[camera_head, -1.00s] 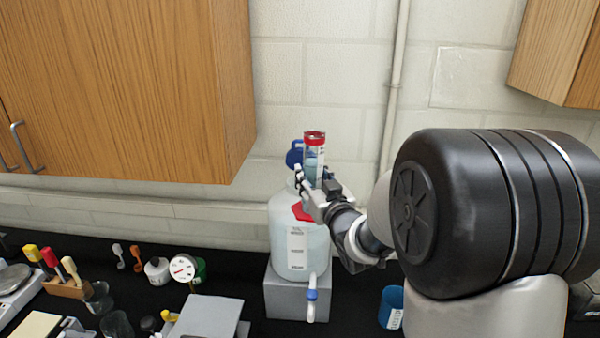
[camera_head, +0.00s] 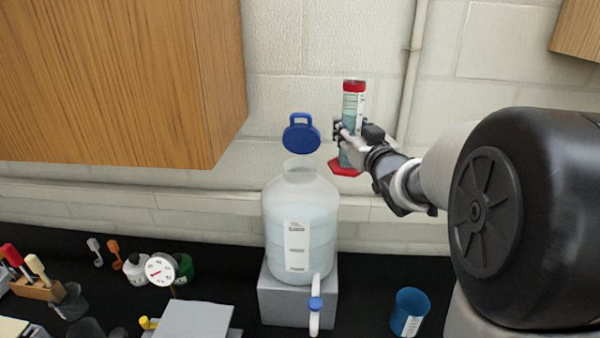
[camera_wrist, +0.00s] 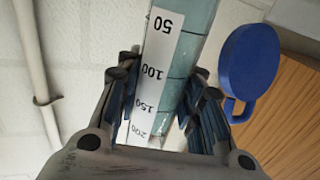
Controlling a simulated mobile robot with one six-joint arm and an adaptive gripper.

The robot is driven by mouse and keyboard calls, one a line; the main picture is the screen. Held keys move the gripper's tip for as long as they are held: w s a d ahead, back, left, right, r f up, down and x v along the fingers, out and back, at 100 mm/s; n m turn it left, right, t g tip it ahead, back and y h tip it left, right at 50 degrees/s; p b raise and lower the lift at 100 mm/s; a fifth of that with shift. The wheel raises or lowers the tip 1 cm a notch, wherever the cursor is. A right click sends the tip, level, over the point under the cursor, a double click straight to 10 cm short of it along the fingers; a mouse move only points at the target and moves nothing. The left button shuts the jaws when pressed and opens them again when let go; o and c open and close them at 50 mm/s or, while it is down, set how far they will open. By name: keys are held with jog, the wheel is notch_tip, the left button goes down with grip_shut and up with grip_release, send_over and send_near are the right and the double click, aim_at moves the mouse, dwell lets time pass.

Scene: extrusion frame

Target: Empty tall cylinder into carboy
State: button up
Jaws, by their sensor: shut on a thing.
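The tall cylinder (camera_head: 353,112) has a red rim, a red base and pale blue liquid inside. It stands nearly upright in the air, to the right of and above the carboy's mouth. My gripper (camera_head: 345,140) is shut on its lower-middle part. In the wrist view the cylinder (camera_wrist: 180,60) shows a white scale between my fingers. The carboy (camera_head: 270,225) is a translucent jug with pale liquid and a white label, on a grey block. Its neck (camera_head: 300,165) is open. Its blue cap (camera_head: 300,138) is raised above the neck; it also shows in the wrist view (camera_wrist: 248,62).
A wooden cabinet (camera_head: 110,75) hangs at the upper left, near the cap. A pipe (camera_head: 411,80) runs down the wall behind the cylinder. A white spigot (camera_head: 315,305) is at the carboy's front. A blue cup (camera_head: 409,310) and a dial gauge (camera_head: 160,268) stand on the black bench.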

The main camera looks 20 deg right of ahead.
jog(key=shift+w+d+f+b, duration=0.1)
jog(key=shift+w+f+b, duration=0.35)
jog(key=shift+f, duration=0.3)
jog(key=shift+s, duration=0.1)
jog(key=shift+r, duration=0.1)
jog(key=shift+f, duration=0.2)
